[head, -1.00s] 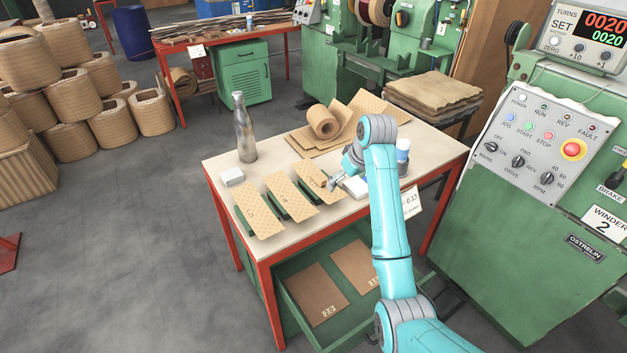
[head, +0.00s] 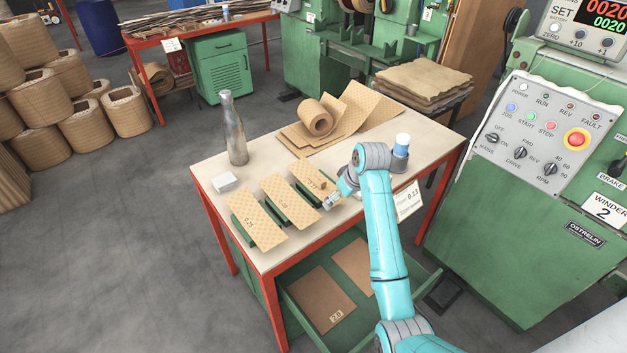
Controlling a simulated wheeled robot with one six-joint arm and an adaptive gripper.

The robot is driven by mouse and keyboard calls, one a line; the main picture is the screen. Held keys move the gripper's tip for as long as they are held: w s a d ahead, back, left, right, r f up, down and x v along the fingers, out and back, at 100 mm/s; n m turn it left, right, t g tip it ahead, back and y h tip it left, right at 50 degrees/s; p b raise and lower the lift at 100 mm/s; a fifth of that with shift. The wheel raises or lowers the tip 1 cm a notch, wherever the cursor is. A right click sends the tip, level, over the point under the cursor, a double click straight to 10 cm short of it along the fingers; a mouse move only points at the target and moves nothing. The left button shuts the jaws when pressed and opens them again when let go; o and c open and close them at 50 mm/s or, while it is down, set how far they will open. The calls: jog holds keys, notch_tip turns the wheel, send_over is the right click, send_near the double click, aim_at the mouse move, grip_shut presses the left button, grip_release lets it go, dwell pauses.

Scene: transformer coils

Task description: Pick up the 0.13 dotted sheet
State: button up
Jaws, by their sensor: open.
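Three tan dotted sheets lie side by side on green supports on the table: a left sheet (head: 256,222), a middle sheet (head: 289,196) and a right sheet (head: 308,175). A small tan block (head: 324,184) sits on the right sheet. A card (head: 408,201) on the table's front edge appears to read 0.13. My gripper (head: 329,203) is open, close to the near end of the right sheet; contact cannot be told.
The table (head: 222,168) also holds a grey bottle (head: 235,135), a white box (head: 225,182), a tan roll (head: 317,118) with loose sheets, and a white-and-blue container (head: 401,146). An open green drawer (head: 352,331) with brown boards juts out below. The winder console (head: 535,190) stands right.

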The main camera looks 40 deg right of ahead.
jog(key=c, duration=0.6)
